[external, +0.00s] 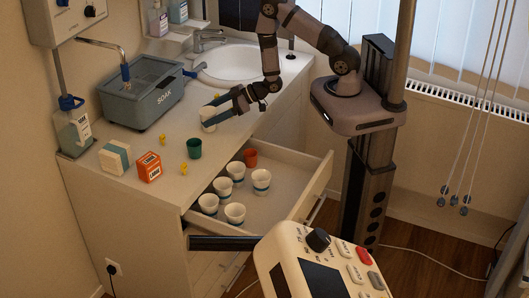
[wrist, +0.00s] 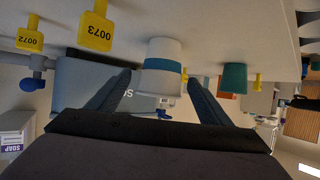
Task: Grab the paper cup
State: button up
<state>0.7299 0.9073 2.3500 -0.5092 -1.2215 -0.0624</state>
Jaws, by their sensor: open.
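A white paper cup with a blue band (external: 208,118) stands on the counter beside my gripper (external: 222,108). In the wrist view the cup (wrist: 162,54) appears upside down, ahead of and between the two fingertips of my gripper (wrist: 159,82). My gripper is open, with a finger to either side of the cup; I see no clear contact. Part of the cup is hidden by a finger in the external view. Several similar paper cups (external: 235,213) stand in the open drawer (external: 285,190).
A grey SOAK tub (external: 143,100) stands behind the cup. A green cup (external: 194,148), an orange box (external: 149,167), a white box (external: 115,157) and yellow tags (external: 162,140) are on the counter. A sink (external: 235,62) lies at the back. A red cup (external: 251,158) is in the drawer.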

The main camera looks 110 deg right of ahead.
jog(key=shift+w+d+f, duration=0.15)
jog(key=shift+w+f, duration=0.2)
jog(key=shift+w, duration=0.25)
jog(key=c, duration=1.1)
jog(key=shift+o, duration=0.2)
jog(key=shift+r, duration=0.2)
notch_tip(320, 180, up, 10)
jog(key=b, duration=0.1)
jog(key=shift+f, duration=0.2)
